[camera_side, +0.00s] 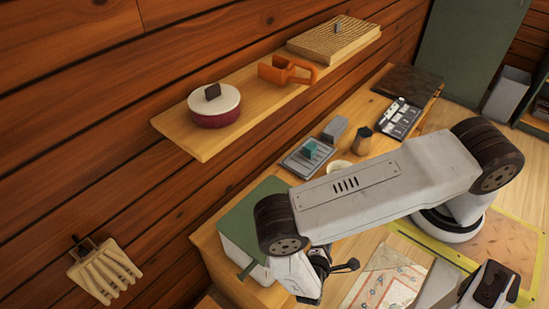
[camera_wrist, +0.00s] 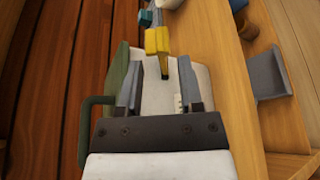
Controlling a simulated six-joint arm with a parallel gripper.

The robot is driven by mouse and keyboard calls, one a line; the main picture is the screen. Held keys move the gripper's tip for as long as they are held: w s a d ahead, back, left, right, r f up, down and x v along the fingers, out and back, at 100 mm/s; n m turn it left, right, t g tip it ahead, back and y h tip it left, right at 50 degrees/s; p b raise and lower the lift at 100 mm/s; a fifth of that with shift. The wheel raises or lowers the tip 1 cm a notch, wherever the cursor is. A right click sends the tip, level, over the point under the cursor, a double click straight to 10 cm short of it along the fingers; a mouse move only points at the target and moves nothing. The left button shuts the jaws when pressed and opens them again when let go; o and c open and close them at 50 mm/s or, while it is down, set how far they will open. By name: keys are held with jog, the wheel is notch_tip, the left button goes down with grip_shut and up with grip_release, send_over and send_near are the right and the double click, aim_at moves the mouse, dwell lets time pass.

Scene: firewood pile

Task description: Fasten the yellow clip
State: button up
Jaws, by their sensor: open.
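The yellow clip (camera_wrist: 157,45) shows only in the wrist view, ahead of my gripper near the top middle, with a dark lower end over a pale surface. My gripper (camera_wrist: 158,72) is open, its two grey fingers apart on either side of the picture's middle. The clip's dark end appears in line with the gap between the fingertips; whether it lies between them in depth I cannot tell. In the side view my arm's end hangs beside the white box with a green lid (camera_side: 256,205), and the clip is hidden there.
The green lid and its handle (camera_wrist: 88,125) are close to my gripper's left. A wall shelf (camera_side: 235,118) holds a round tin (camera_side: 214,110), an orange tape dispenser (camera_side: 286,71) and a ridged board (camera_side: 334,40). The bench behind holds several small items.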

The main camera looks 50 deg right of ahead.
jog(key=shift+x, duration=3.5)
grip_shut()
